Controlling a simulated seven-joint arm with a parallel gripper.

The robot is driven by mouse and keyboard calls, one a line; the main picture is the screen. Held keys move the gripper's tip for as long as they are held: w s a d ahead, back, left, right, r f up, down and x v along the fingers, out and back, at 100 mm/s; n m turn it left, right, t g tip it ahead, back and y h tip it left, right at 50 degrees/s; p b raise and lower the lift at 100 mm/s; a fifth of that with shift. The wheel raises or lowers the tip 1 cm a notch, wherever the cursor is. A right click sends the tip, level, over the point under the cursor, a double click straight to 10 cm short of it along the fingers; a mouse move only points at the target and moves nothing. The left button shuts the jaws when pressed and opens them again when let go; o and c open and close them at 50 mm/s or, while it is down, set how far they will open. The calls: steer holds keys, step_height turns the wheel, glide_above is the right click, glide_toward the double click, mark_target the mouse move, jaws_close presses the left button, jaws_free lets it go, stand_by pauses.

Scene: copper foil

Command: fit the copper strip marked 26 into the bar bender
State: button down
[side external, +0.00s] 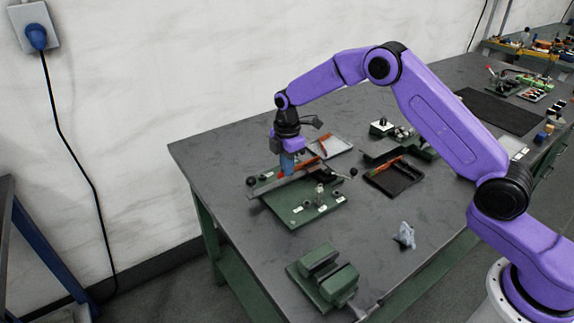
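My gripper (287,164), with blue fingers, points down over the back of a green-based bench tool that looks like the bar bender (293,213). A grey bar crosses this tool, and small fittings with white labels stand on its front part. An orange-copper strip (297,175) shows right beside the fingertips, just above or on the tool. The view is too small to tell whether the fingers grip it or whether it touches the tool. No number 26 can be read.
A light tray (343,147) with an orange piece lies behind the tool. A black tray (404,183) with orange and green items lies to the right. A green vise (325,279) stands at the front, and a grey-blue crumpled object (404,235) lies right of centre.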

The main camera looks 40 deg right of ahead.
steer(key=shift+f, duration=0.75)
stand_by(1.0)
steer(key=c, duration=1.7)
jaws_free()
steer(key=shift+r, duration=0.25)
steer(key=shift+r, duration=1.3)
steer(key=o, duration=0.6)
steer(key=shift+r, duration=0.1)
